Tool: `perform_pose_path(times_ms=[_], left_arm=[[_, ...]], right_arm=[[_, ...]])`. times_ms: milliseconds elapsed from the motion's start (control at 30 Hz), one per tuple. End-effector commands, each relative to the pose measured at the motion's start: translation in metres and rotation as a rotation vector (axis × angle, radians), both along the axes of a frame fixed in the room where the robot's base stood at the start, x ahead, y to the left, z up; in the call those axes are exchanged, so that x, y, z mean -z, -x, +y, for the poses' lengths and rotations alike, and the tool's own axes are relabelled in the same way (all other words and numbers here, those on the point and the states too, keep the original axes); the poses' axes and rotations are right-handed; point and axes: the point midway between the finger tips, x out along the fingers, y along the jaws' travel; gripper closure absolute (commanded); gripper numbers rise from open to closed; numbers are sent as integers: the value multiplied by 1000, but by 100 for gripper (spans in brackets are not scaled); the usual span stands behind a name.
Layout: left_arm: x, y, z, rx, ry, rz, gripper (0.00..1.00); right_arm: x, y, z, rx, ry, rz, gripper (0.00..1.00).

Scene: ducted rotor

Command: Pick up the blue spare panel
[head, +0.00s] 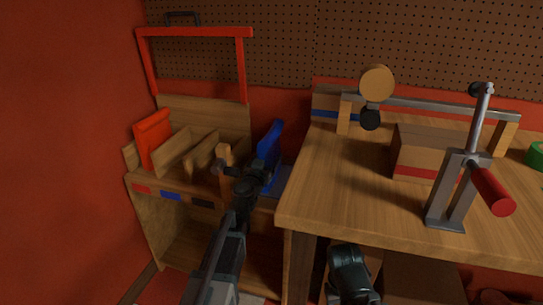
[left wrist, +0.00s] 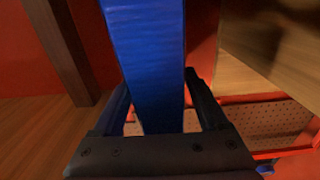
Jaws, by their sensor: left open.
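The blue spare panel (head: 270,139) stands upright and slightly tilted at the right side of the wooden rack (head: 155,222). My left gripper (head: 258,170) is at the panel, in front of its lower part in the head view. In the left wrist view the panel (left wrist: 148,60) runs between the two open fingers of my left gripper (left wrist: 158,95). The panel's lower part is hidden behind the gripper in the head view. I cannot tell whether either finger touches it.
A red panel (head: 153,140) stands in the rack's left slot, with wooden dividers beside it. The wooden workbench (head: 310,195) is close on the right, bearing a lever press (head: 460,190) with a red handle. A red wall (head: 65,150) bounds the left.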

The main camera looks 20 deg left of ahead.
Motion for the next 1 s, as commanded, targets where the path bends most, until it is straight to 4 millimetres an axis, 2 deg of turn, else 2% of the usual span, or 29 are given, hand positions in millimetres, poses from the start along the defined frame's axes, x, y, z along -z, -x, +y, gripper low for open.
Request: perform_pose_path(times_ms=[233, 633, 667, 1000], left_arm=[[0, -2, 0, 0, 0, 0, 26], [0, -2, 0, 0, 0, 0, 98], [0, -2, 0, 0, 0, 0, 100], [0, -2, 0, 0, 0, 0, 100]], right_arm=[[0, 0, 0, 0, 0, 0, 50], [0, 0, 0, 0, 0, 0, 50], [0, 0, 0, 0, 0, 0, 50], [0, 0, 0, 0, 0, 0, 50]])
